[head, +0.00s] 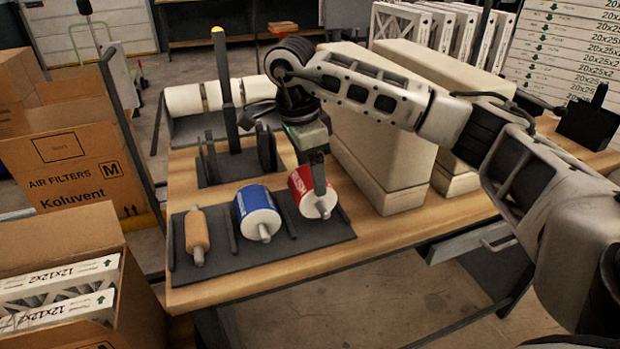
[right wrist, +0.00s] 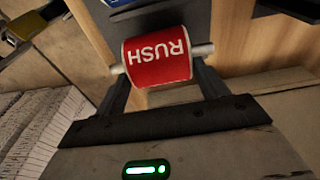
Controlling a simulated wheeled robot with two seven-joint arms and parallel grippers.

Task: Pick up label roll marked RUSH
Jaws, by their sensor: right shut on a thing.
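The red label roll (head: 301,194) with white RUSH lettering is at the right end of the dark rack (head: 215,262) on the wooden table. In the right wrist view, the red roll (right wrist: 157,58) shows RUSH upside down, with pale core ends sticking out at both sides. My right gripper (head: 319,187) reaches down over it and is shut on it, one finger at each end in the wrist view (right wrist: 162,78). Whether the roll is clear of the rack is hard to tell. My left gripper is not in view.
A blue roll (head: 256,213) and a bare tan core (head: 197,233) sit left of the red roll in the rack. Large pale boxes (head: 385,155) stand close on the right. Open cartons (head: 75,170) are at left.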

